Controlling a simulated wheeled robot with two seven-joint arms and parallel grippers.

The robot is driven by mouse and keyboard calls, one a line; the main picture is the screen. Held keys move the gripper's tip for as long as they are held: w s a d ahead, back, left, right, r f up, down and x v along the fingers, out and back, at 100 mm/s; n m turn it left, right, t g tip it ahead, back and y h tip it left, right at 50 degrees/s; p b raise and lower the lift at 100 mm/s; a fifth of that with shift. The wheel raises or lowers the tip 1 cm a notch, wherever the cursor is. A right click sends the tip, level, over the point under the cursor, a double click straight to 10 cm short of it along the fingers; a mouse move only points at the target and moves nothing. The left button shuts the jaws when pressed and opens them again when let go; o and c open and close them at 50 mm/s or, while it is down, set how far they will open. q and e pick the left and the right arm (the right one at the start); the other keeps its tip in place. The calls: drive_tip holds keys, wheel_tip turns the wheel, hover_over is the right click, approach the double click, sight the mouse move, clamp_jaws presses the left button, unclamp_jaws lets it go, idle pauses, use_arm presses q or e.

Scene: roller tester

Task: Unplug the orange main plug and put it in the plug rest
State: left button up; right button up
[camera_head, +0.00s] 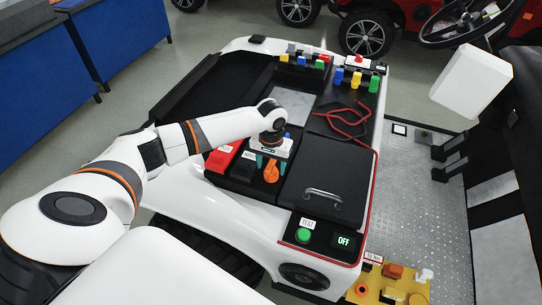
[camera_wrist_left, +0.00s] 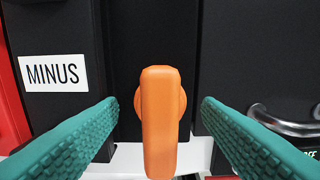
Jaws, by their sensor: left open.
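The orange main plug (camera_head: 271,173) stands in a black block at the near left of the white vehicle's top, beside the block labelled MINUS. In the left wrist view the plug (camera_wrist_left: 160,122) shows as an upright orange grip with a round part behind it. My left gripper (camera_head: 270,163) is open, its two teal fingers on either side of the plug, with gaps showing between fingers and plug in the left wrist view (camera_wrist_left: 158,104). A yellow panel (camera_head: 378,283) with orange parts lies at the lower right; I cannot tell whether it is the plug rest. My right gripper is not in view.
A red block (camera_head: 222,157) stands left of the plug. A black lid with a metal handle (camera_head: 322,195) is to its right. A green TEST button (camera_head: 303,235) and an OFF display (camera_head: 343,240) sit nearer. Red cables (camera_head: 345,120) lie farther back.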

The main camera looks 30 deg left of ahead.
use_arm(q)
drive_tip(key=shift+f, duration=0.1)
clamp_jaws()
idle(0.5)
drive_tip(key=shift+w+r+p, duration=0.1)
drive_tip(key=shift+r+p, duration=0.5)
drive_tip(key=shift+p, duration=0.2)
drive_tip(key=shift+r, duration=0.15)
idle(0.3)
